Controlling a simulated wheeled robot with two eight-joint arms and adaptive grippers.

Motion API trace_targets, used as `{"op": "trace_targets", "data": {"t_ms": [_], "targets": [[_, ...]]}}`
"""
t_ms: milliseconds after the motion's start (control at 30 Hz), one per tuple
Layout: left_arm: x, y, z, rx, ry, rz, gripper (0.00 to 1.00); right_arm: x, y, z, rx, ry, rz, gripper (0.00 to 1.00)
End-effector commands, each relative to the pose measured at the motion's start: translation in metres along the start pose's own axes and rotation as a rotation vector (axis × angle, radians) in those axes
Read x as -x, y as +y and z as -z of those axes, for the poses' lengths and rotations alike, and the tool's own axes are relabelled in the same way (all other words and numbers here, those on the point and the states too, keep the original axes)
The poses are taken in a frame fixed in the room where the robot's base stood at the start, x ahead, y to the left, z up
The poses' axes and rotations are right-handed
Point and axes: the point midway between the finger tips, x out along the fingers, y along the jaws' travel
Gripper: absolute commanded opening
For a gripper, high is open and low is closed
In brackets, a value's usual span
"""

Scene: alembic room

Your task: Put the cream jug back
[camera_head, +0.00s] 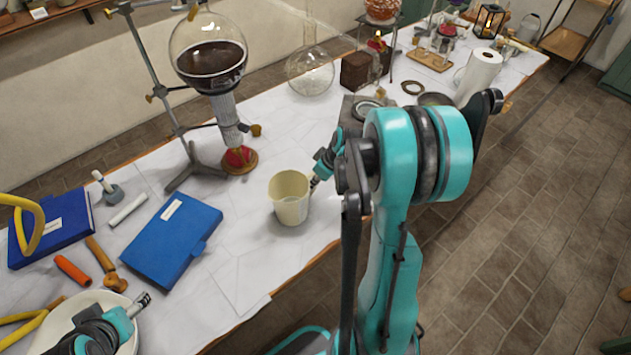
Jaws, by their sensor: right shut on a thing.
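The cream jug (290,208) is upright over the white table near its front edge, with its open top towards me. My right gripper (314,181) is shut on the jug at its right side, partly hidden by my own arm. I cannot tell whether the jug's base touches the table. My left gripper (142,303) is at the lower left, above a white bowl (62,318) and apart from the jug. Its fingers are too small to read as open or shut.
A blue book (170,240) lies left of the jug. A clear flask (310,75) stands farther back. The table around the jug's front and left is clear.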

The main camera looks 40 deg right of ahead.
Motion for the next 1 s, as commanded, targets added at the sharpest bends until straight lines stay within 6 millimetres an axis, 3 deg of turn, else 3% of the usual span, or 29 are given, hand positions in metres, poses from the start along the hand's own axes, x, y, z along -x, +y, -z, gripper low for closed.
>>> {"op": "trace_targets", "data": {"t_ms": [33,67,133,533,1000], "targets": [[-0.002,0.0,-0.002,0.0,0.0,0.0,0.68,-0.003,0.0,-0.001,0.0,0.0,0.0,0.0],[-0.003,0.0,-0.002,0.0,0.0,0.0,0.68,-0.003,0.0,-0.001,0.0,0.0,0.0,0.14],[-0.002,0.0,-0.001,0.0,0.0,0.0,0.68,-0.002,0.0,-0.001,0.0,0.0,0.0,0.33],[0.003,0.0,0.002,0.0,0.0,0.0,0.68,0.004,0.0,0.001,0.0,0.0,0.0,0.33],[0.034,0.0,0.024,0.0,0.0,0.0,0.68,0.099,0.0,0.001,-0.002,0.0,0.0,0.33]]}}
